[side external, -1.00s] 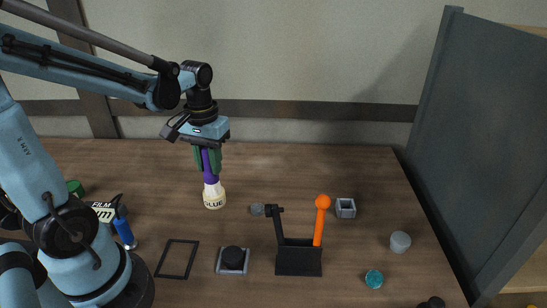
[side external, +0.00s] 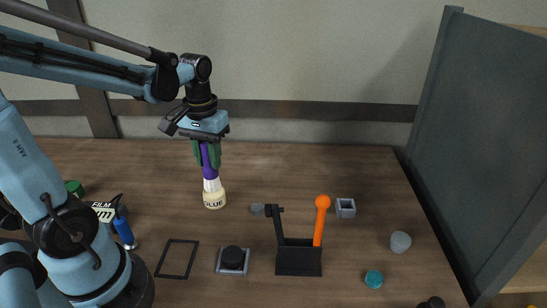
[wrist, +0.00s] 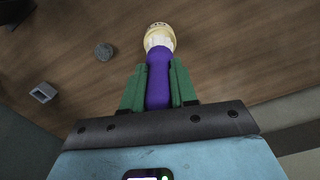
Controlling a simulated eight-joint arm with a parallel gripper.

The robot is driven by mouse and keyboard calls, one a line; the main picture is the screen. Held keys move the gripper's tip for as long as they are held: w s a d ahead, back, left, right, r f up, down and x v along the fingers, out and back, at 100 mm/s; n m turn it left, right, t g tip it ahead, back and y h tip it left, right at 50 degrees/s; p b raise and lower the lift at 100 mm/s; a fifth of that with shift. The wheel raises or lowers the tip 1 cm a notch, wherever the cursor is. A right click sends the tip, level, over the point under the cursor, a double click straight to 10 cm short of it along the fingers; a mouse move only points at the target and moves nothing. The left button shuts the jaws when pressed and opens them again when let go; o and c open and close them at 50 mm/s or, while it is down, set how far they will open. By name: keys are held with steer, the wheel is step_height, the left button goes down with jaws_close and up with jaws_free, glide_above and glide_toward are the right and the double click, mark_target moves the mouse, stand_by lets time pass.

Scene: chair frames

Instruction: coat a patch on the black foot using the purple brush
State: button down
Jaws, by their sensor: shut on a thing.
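My gripper (side external: 207,154) points down with green fingers shut on the purple brush (side external: 211,172). The brush is upright, and its white lower part meets a cream pot marked GLUE (side external: 214,201) on the table. In the wrist view the brush (wrist: 158,80) lies between the fingers and reaches the pot (wrist: 158,30); its tip is hidden. A black base with an upright post and an orange round-topped stick (side external: 299,259) stands right of the pot. A black round piece on a grey square (side external: 233,259) is to its left. I cannot tell which black part is the foot.
A grey disc (side external: 257,209) and a grey open box (side external: 345,208) lie near the black base. A black frame (side external: 177,259), a teal cylinder (side external: 374,279) and a pale cylinder (side external: 400,242) lie nearer the front. A grey panel (side external: 480,140) bounds the right.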

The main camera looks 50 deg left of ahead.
steer(key=shift+r, duration=2.8)
